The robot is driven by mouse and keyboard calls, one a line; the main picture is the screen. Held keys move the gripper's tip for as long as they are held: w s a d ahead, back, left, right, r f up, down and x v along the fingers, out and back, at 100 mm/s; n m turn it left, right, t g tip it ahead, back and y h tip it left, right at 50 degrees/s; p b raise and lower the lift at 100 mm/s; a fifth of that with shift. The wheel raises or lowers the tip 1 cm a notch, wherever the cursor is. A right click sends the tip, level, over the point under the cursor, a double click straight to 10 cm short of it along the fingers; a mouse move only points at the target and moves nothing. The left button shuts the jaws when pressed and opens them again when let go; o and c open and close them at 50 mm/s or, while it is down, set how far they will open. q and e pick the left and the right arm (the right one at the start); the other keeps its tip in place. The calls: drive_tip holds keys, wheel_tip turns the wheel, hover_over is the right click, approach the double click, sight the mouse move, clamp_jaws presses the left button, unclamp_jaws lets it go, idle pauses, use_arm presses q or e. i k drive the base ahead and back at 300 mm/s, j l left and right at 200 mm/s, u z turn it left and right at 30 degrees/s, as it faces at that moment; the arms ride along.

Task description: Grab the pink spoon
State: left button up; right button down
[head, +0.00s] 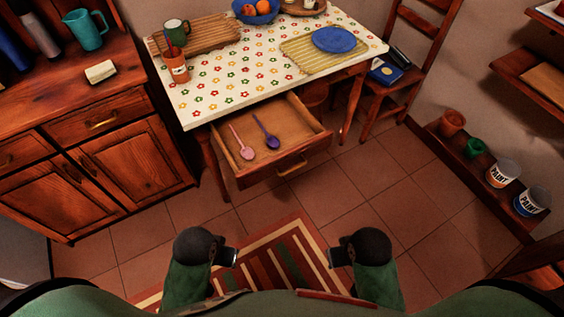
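A pink spoon (245,150) lies in the open drawer (303,139) of the table, on the left side of the drawer floor. A purple spoon (270,138) lies beside it to the right, apart from it. My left gripper (229,257) and my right gripper (338,256) are both low in the picture over the striped rug, well short of the drawer. They face each other with a wide gap between them. Neither touches a spoon. The fingers are too small and dark to tell whether they are open or shut.
The flowered table (262,74) stands above the drawer, with a blue plate (334,39), a cup of utensils (175,68) and a blue bowl. A wooden cabinet (134,155) is at left, a chair (385,110) at right. The tiled floor before the drawer is clear except the rug (282,247).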

sight(248, 153)
drive_tip(key=l+u, duration=0.15)
drive_tip(key=u, duration=0.3)
drive_tip(key=i+l+u, duration=0.15)
drive_tip(key=l+u, duration=0.2)
drive_tip(key=l, duration=0.75)
drive_tip(key=l+u, duration=0.35)
drive_tip(key=l, duration=2)
